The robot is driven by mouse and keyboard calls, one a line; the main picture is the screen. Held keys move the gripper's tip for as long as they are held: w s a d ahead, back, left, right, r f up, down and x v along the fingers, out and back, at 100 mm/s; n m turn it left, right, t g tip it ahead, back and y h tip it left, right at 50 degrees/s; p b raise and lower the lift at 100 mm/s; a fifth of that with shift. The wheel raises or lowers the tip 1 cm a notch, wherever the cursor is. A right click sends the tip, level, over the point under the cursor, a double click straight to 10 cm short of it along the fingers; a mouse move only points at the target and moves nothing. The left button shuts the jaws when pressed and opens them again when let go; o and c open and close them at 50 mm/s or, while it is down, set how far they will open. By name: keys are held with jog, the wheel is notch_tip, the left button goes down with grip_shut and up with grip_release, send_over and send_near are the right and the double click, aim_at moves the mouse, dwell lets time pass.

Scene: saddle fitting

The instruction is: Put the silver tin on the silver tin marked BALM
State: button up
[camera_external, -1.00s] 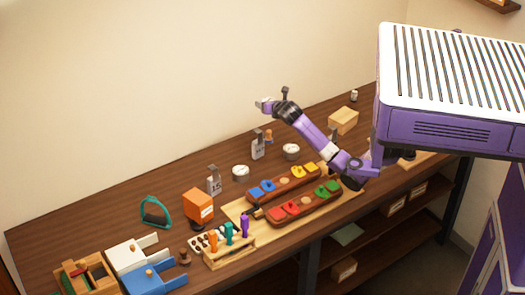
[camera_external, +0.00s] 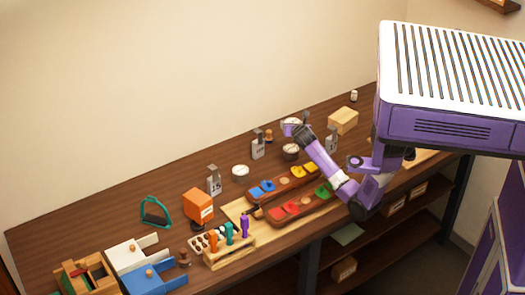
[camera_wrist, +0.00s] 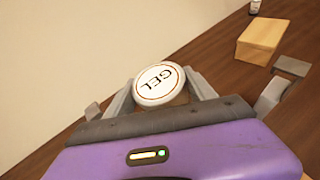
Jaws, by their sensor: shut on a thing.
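My gripper (camera_external: 294,127) is shut on a round silver tin with a pale lid reading GEL (camera_wrist: 160,84), seen between the fingers in the wrist view. In the external view my gripper is raised above a silver tin (camera_external: 291,153) on the bench, with a gap between them. Another silver tin (camera_external: 240,171) stands to the left on the bench. The lettering on both bench tins is too small to read, so I cannot tell which is marked BALM. The wrist view does not clearly show the tin below.
Grey label stands (camera_external: 258,146) are spaced along the bench (camera_external: 110,218), one of them (camera_external: 331,141) just right of my gripper. A wooden block (camera_external: 343,120) and a small bottle (camera_external: 354,96) are further right. A wooden board with coloured pieces (camera_external: 285,185) lies in front.

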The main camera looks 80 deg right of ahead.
aim_at(291, 148)
notch_tip(291, 148, down, 9)
jog(key=shift+r, duration=0.1)
dwell(0.4)
jog(key=shift+f, duration=0.2)
jog(key=o, duration=1.6)
jog(key=shift+c, duration=0.2)
jog(key=shift+r, duration=0.15)
jog(key=v, duration=1.2)
jog(key=shift+b, duration=0.35)
